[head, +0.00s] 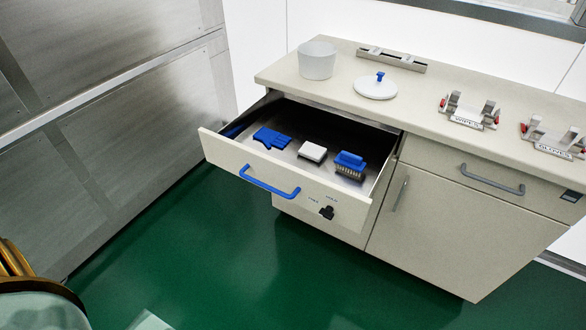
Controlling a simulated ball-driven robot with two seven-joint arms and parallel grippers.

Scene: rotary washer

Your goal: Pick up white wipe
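A small white block-like pad (312,151), which looks like the white wipe, lies in the open drawer (291,182). It has a dark lower edge and sits between a blue glove-shaped item (271,138) on its left and a blue brush (350,165) with pale bristles on its right. Nothing covers the white wipe. Neither of my grippers shows in the head view.
The drawer, with its blue handle (270,182), juts out from the beige cabinet (465,220). On the countertop stand a white container (317,60), a white lid (376,88) with a blue knob, and holders labelled wipes (468,112) and gloves (552,139).

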